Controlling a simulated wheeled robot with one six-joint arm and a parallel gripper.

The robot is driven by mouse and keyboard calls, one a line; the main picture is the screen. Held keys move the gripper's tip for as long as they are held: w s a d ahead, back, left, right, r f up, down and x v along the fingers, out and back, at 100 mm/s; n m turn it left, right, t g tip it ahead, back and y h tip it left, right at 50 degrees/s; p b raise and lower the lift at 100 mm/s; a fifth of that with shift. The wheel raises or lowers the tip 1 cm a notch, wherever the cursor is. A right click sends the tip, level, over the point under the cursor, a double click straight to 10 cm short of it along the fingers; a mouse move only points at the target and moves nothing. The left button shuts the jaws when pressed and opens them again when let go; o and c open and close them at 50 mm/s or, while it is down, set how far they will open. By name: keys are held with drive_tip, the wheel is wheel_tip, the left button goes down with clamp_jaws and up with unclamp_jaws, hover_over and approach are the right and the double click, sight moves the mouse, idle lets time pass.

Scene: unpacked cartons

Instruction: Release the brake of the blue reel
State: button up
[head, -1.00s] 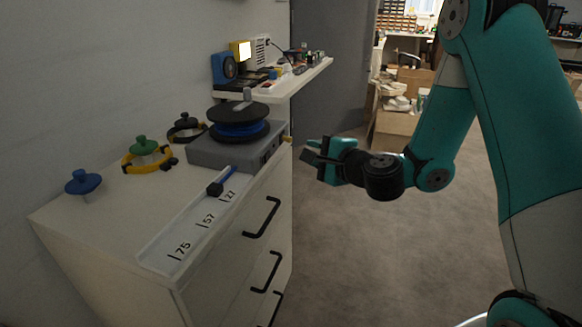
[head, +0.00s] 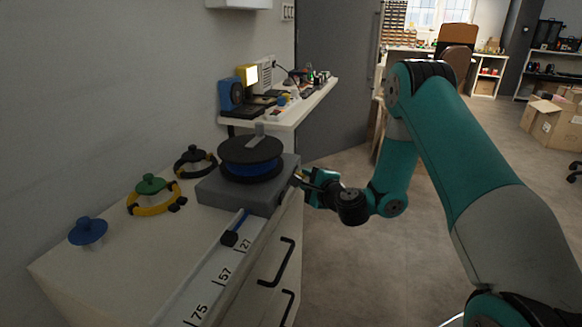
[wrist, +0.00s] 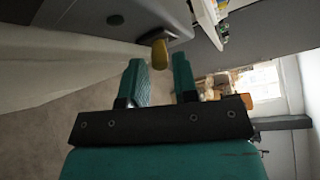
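The blue reel (head: 262,168), with black flanges and an upright grey post, sits on a grey base box (head: 228,192) on the cabinet top. A yellow knob (wrist: 159,54) sticks out from the box's side in the wrist view. It may be the brake; I cannot tell. My gripper (head: 306,181) is at the box's right side, and its fingers hide most of the knob in the head view. In the wrist view my gripper (wrist: 158,68) is open, with the knob between or just beyond its fingertips. No finger clearly touches it.
A cluttered shelf (head: 290,115) is behind. Open floor (head: 350,275) lies right.

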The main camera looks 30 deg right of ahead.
drive_tip(key=shift+w+f, duration=0.15)
drive_tip(key=shift+w, duration=0.65)
clamp_jaws()
drive_tip(key=shift+d+y, duration=0.1)
drive_tip(key=shift+y, duration=0.2)
drive_tip(key=n+g+y+b, duration=0.1)
drive_tip(key=n+y, duration=0.1)
drive_tip(key=y, duration=0.1)
drive_tip(key=w+d+n+g+y, duration=0.1)
drive_tip(key=n+g+y, duration=0.1)
drive_tip(key=n+y, duration=0.1)
drive_tip(key=n+g+y+b, duration=0.1)
drive_tip(key=n+y, duration=0.2)
drive_tip(key=shift+w+d+g+y+b, duration=0.25)
drive_tip(key=shift+w+g+y+b, duration=0.05)
